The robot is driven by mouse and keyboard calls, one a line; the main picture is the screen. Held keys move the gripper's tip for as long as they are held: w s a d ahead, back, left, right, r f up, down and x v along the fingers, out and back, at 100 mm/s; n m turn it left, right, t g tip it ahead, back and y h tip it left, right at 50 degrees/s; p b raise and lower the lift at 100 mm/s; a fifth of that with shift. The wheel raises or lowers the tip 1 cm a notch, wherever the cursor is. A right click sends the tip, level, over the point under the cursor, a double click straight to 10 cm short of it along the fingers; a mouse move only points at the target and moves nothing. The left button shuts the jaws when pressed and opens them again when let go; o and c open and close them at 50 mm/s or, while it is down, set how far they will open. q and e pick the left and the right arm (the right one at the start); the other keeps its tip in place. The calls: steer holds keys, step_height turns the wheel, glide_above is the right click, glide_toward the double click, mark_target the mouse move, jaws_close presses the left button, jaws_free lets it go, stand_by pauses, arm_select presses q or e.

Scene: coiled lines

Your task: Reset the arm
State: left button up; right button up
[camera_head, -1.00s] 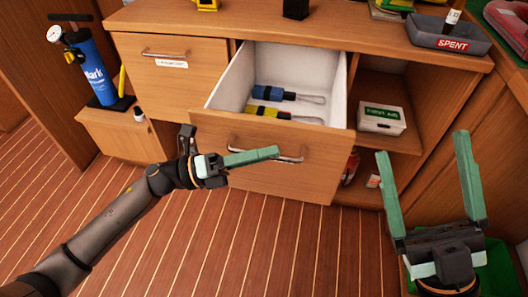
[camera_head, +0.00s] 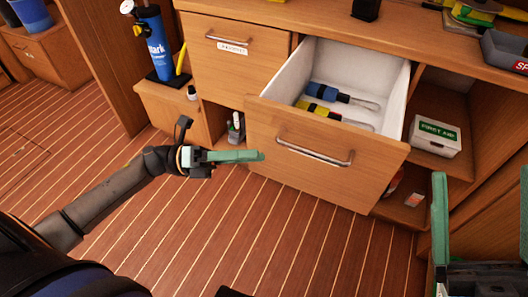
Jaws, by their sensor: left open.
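My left gripper (camera_head: 258,155) has green fingers and is open. Its fingers overlap from this side and hold nothing that I can see. It is in front of the cabinet, left of the open drawer's handle (camera_head: 315,151) and apart from it. My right gripper (camera_head: 482,175) is at the lower right edge of the view, its two green fingers pointing up and spread wide with nothing between them. Part of it is cut off by the frame.
The drawer (camera_head: 290,135) stands open, with a blue-handled tool (camera_head: 328,92) and a yellow-handled tool (camera_head: 318,109) inside. A first aid box (camera_head: 435,136) sits on the right shelf. A blue pump (camera_head: 154,45) stands at left. The plank floor (camera_head: 270,235) in front is clear.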

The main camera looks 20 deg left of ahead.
steer(key=shift+r, duration=0.1)
stand_by(0.4)
